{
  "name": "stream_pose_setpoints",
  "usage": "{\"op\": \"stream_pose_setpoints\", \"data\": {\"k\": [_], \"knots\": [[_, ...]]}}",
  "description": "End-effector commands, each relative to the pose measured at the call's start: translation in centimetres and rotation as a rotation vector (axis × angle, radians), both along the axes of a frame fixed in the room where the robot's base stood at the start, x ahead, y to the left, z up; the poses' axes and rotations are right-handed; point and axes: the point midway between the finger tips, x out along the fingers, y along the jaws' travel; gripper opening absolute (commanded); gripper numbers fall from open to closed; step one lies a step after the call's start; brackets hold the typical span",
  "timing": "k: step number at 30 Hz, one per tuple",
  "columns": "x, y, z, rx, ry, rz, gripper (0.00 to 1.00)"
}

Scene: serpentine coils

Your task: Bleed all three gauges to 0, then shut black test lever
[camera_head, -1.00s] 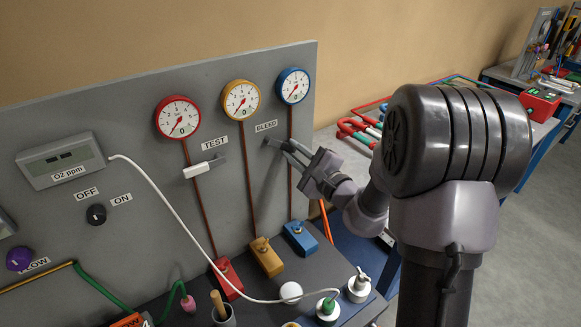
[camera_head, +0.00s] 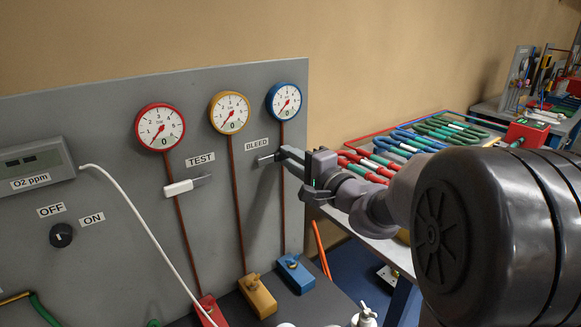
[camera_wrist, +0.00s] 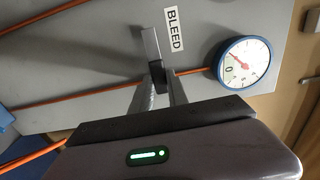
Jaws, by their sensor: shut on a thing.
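My gripper (camera_head: 284,156) is shut on the bleed lever (camera_head: 266,159), just below the BLEED label. In the wrist view the lever's grey bar (camera_wrist: 150,45) rises from between the fingertips (camera_wrist: 159,78). The red gauge (camera_head: 160,126), yellow gauge (camera_head: 230,112) and blue gauge (camera_head: 284,101) hang in a row on the grey panel, each needle pointing to the lower left, near the scale's low end. The wrist view shows the blue gauge (camera_wrist: 243,62) close by. The test lever (camera_head: 179,188), under the TEST label, has a white handle, not black, and lies nearly level.
Red, yellow (camera_head: 258,296) and blue (camera_head: 295,273) valve blocks sit below the gauges' pipes. An O2 meter (camera_head: 35,165) and its white cable are at left. A table with coloured coils (camera_head: 430,135) stands at right, behind my arm.

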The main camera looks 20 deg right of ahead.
Motion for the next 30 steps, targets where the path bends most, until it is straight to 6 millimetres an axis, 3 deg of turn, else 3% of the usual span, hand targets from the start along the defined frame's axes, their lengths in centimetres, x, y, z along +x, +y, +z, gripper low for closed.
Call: {"op": "stream_pose_setpoints", "data": {"k": [14, 15, 18, 26, 30], "knots": [[0.0, 0.0, 0.1, -0.012, -0.005, 0.001, 0.0], [0.0, 0.0, 0.2, -0.012, -0.005, 0.001, 0.26], [0.0, 0.0, 0.1, -0.012, -0.005, 0.001, 0.42], [0.0, 0.0, 0.1, -0.01, -0.003, 0.0, 0.42], [-1.1, -0.4, 0.2, -0.01, -0.004, -0.001, 0.42]]}}
